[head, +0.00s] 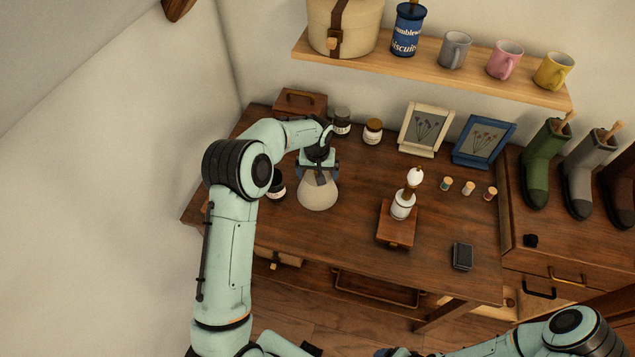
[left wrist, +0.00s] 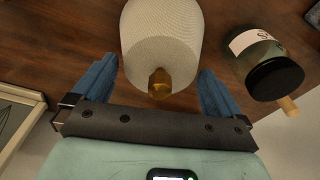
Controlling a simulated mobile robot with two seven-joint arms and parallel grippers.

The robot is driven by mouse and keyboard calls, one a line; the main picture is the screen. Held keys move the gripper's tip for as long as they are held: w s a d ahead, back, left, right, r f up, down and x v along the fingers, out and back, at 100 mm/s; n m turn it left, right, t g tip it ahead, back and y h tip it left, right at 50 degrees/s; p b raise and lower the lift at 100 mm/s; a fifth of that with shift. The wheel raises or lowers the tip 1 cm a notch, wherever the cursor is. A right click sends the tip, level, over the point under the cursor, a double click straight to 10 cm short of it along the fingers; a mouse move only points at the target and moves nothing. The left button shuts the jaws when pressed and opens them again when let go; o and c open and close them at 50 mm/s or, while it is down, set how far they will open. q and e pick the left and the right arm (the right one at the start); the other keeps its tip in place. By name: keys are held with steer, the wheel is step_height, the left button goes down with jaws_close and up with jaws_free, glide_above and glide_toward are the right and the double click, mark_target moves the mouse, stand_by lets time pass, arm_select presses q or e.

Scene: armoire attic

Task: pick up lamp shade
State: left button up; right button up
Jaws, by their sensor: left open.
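The pale cream lamp shade (head: 318,193) stands on the wooden table, left of the middle in the head view. My left gripper (head: 318,170) is over the shade's narrow top, with its fingers open. In the left wrist view the ribbed shade (left wrist: 162,40), with a brass-coloured knob toward me, lies between and beyond the two blue fingertips (left wrist: 157,80). A gap shows on each side of the knob, and nothing is gripped. The white lamp base with a bare bulb (head: 402,208) stands on a wooden block to the right. My right arm enters at bottom right; its gripper is out of view.
A dark-lidded jar (left wrist: 275,78) stands close beside the shade; other jars (head: 373,131) and a wooden box (head: 300,102) are behind. Picture frames (head: 424,130), small corked bottles (head: 468,187) and a dark box (head: 462,256) are further right. The front table middle is clear.

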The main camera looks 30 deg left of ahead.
arm_select(q)
steer(key=c, duration=1.2)
step_height(320, 180, up, 10)
steer(key=shift+c, duration=0.2)
